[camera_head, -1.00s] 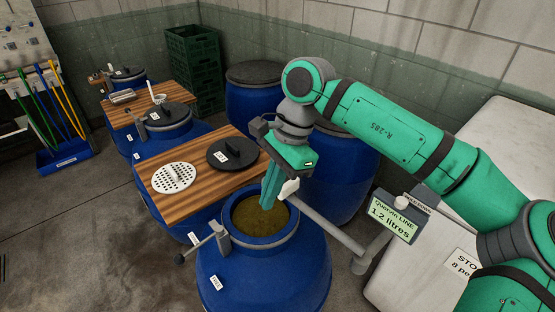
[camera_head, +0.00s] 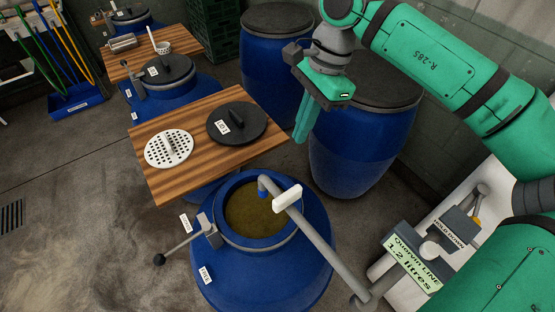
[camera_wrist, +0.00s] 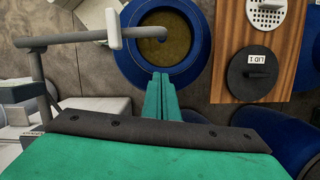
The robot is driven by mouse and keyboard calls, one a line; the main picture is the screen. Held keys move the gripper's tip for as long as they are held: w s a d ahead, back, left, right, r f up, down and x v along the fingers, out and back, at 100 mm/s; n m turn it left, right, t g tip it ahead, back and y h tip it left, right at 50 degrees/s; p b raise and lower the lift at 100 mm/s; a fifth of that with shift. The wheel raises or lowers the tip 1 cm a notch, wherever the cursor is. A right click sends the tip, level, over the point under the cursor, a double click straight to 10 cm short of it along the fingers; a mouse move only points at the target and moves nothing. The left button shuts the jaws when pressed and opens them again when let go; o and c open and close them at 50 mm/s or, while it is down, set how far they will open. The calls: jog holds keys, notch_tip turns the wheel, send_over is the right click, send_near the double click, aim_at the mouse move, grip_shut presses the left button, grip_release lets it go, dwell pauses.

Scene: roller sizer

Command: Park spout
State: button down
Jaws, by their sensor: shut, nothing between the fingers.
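The spout (camera_head: 318,238) is a grey pipe that runs from a pivot at the lower right to over the open mouth of a blue barrel (camera_head: 262,281). Its blue tip hangs above the brownish liquid (camera_head: 252,216), and a white handle (camera_head: 287,197) sits near that tip. In the wrist view the spout (camera_wrist: 75,38) crosses the upper left with its white handle (camera_wrist: 113,28) upright. My gripper (camera_head: 301,138) is shut and empty, raised above and behind the barrel mouth, apart from the spout. In the wrist view its fingers (camera_wrist: 161,80) point at the barrel's near rim.
A wooden board (camera_head: 182,179) left of the barrel bears a black lid (camera_head: 248,118) and a white perforated disc (camera_head: 168,149). Closed blue barrels (camera_head: 360,157) stand behind my gripper. A lever (camera_head: 180,243) sticks out left of the barrel.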

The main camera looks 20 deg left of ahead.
jog(key=s+a+f, duration=0.2)
jog(key=f, duration=0.3)
jog(key=s+a+f, duration=0.2)
jog(key=f, duration=0.2)
jog(key=shift+s+a+f, duration=0.35)
dwell(0.4)
